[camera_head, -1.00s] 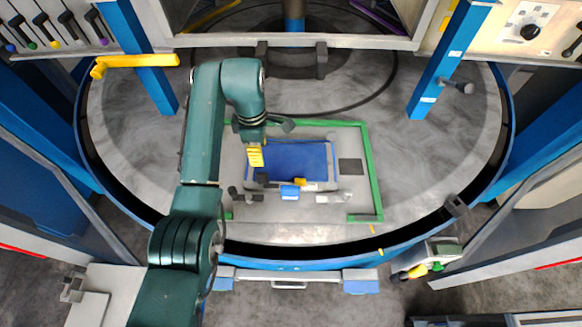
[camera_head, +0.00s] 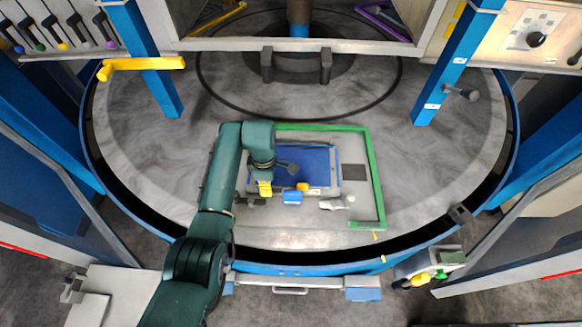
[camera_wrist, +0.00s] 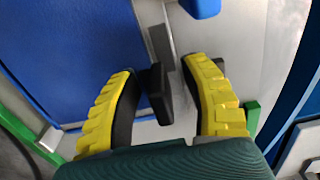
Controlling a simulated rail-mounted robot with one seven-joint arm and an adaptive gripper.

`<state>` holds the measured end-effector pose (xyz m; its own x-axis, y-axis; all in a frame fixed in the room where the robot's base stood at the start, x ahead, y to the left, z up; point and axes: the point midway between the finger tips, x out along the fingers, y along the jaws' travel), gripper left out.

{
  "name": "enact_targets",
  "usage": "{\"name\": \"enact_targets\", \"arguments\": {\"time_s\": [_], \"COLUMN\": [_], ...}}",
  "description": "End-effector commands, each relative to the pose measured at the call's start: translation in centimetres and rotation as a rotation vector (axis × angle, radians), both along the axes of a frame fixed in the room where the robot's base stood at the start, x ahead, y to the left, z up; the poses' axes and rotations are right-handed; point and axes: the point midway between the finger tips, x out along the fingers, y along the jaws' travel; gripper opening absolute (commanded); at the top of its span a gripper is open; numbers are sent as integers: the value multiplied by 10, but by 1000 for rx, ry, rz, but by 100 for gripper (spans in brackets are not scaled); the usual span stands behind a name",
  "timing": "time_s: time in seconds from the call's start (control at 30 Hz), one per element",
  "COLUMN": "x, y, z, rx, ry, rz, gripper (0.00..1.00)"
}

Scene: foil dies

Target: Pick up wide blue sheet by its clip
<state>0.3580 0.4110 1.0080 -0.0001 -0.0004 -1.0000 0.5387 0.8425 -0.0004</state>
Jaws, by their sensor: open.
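The wide blue sheet (camera_head: 318,165) lies flat inside a green frame (camera_head: 372,180); it fills the upper left of the wrist view (camera_wrist: 70,50). A dark upright block (camera_wrist: 158,95), which looks like the clip, stands by a grey metal strip (camera_wrist: 163,45) along the sheet's edge. My gripper (camera_head: 265,190) is over the sheet's near left corner. In the wrist view my gripper (camera_wrist: 158,72) is open, its yellow fingers on either side of the dark block with gaps to both. The fingers partly hide the block in the head view. Contact cannot be told.
A blue block (camera_head: 292,197), a small yellow piece (camera_head: 302,187) and a pale grey fitting (camera_head: 337,202) sit along the sheet's near edge. A dark square (camera_head: 354,172) lies to the right.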

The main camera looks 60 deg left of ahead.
Motion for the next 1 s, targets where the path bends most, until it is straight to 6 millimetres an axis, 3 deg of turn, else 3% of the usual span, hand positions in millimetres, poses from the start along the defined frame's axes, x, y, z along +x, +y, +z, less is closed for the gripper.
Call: {"name": "enact_targets", "arguments": {"time_s": [0.03,0.27,0.8,1.0], "x": [0,0,0,1], "y": [0,0,0,2], "z": [0,0,2,35], "rx": [0,0,2,7], "ry": [0,0,-1,-4], "rz": [0,0,0,0], "gripper": [45,1,0,0]}}
